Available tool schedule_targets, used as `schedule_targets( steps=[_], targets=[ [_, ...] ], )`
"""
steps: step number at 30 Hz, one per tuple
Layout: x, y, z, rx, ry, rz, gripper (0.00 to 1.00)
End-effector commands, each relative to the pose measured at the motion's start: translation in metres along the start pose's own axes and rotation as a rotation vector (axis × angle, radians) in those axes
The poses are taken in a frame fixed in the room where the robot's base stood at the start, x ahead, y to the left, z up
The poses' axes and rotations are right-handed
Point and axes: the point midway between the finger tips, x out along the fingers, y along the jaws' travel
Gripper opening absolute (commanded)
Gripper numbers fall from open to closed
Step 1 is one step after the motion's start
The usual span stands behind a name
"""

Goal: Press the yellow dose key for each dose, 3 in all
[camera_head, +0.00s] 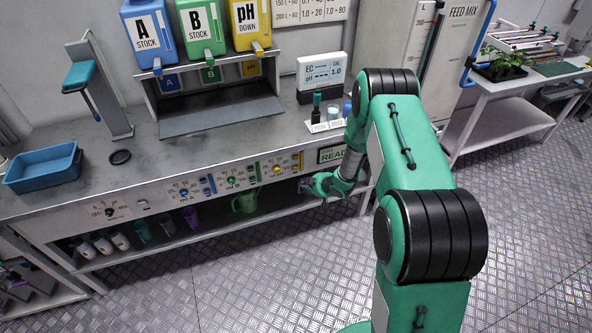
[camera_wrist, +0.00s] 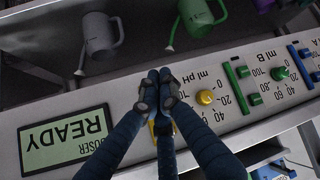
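The dosing panel (camera_head: 160,193) on the bench front has a yellow knob (camera_head: 277,169) under the mL pH label, with yellow key parts (camera_head: 300,160) to its right. In the wrist view the panel appears upside down; the yellow knob (camera_wrist: 205,97) is right of my gripper (camera_wrist: 159,82). My gripper's fingers are together and empty, over the spot beside that knob. A yellow patch (camera_wrist: 152,126) shows by the fingers; the rest of the yellow key is hidden, so I cannot tell whether I touch it. In the head view my gripper (camera_head: 306,185) is at the panel's right.
A display (camera_wrist: 65,140) reads DOSER READY. Green (camera_wrist: 243,72) and blue (camera_wrist: 305,54) keys lie farther right in the wrist view. A green jug (camera_wrist: 200,14) and a grey jug (camera_wrist: 98,38) stand on the shelf below. The floor in front is clear.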

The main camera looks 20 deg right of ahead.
Motion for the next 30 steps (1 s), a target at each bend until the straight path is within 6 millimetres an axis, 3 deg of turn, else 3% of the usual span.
schedule_targets(
  steps=[18, 30],
  targets=[
    [0.042, 0.031, -0.031, 0.0, 0.0, 0.0, 0.0],
    [0.048, 0.036, -0.036, 0.0, 0.001, 0.001, 0.0]
  ],
)
